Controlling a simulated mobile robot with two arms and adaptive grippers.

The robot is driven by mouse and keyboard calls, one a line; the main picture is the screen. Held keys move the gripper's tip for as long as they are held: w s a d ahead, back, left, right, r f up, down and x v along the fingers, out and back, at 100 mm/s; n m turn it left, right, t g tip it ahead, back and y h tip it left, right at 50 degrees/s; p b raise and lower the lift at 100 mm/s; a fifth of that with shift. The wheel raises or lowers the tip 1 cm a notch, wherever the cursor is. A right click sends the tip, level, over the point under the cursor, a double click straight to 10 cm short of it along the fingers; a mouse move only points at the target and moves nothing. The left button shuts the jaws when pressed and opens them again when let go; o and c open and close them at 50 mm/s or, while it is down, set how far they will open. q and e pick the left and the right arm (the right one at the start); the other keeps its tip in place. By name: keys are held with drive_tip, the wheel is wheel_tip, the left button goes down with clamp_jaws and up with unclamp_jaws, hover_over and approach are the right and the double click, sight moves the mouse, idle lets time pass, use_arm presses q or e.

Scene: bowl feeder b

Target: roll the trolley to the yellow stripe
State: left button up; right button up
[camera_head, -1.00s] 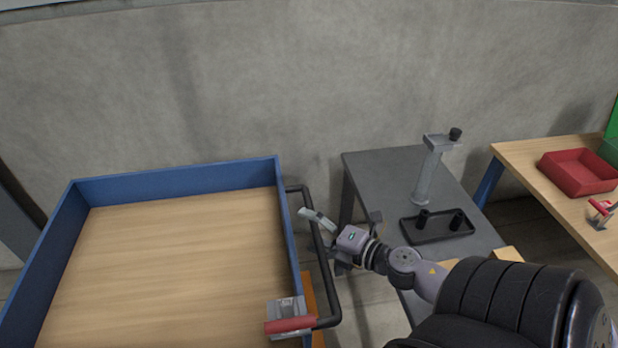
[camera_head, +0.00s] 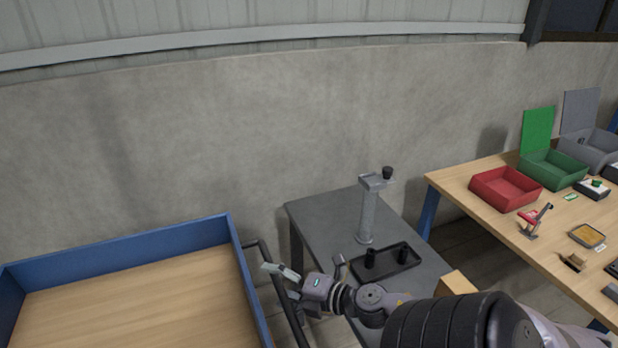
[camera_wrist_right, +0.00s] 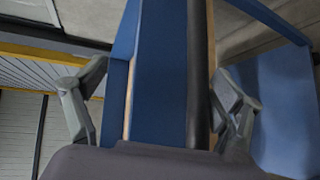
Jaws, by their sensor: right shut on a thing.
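The trolley (camera_head: 115,259), a blue-rimmed tray with a wooden bed, is at the lower left in the head view, partly cut off. Its black handle (camera_head: 292,320) runs along its right side. My right gripper (camera_head: 285,283) is shut on this handle. In the right wrist view the dark handle bar (camera_wrist_right: 198,75) runs between the fingers, beside the blue wall (camera_wrist_right: 160,80). A yellow strip (camera_wrist_right: 40,52) shows there at the upper left; I cannot tell whether it is the floor stripe. My left gripper is out of view.
A grey table (camera_head: 318,213) with a post (camera_head: 367,212) and a black tray (camera_head: 397,268) stands close to the right of the handle. A wooden bench (camera_head: 467,197) with red (camera_head: 506,188) and green (camera_head: 553,170) bins is farther right. A concrete wall (camera_head: 200,140) closes the back.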

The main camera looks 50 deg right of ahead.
drive_tip(key=shift+r+v, duration=0.3)
drive_tip(key=shift+v, duration=1.05)
drive_tip(key=shift+r+v, duration=0.25)
drive_tip(key=shift+v, duration=1.1)
drive_tip(key=shift+c, duration=0.6)
drive_tip(key=s, duration=0.2)
drive_tip(key=s+r, duration=0.1)
drive_tip(key=shift+a, duration=0.3)
drive_tip(key=c, duration=0.5)
drive_tip(key=shift+s+d, duration=0.25)
drive_tip(key=shift+s, duration=0.5)
drive_tip(key=shift+s+d, duration=0.2)
drive_tip(key=shift+s, duration=0.55)
drive_tip(key=shift+s+d, duration=0.25)
drive_tip(key=shift+s, duration=0.5)
drive_tip(key=shift+p, duration=0.55)
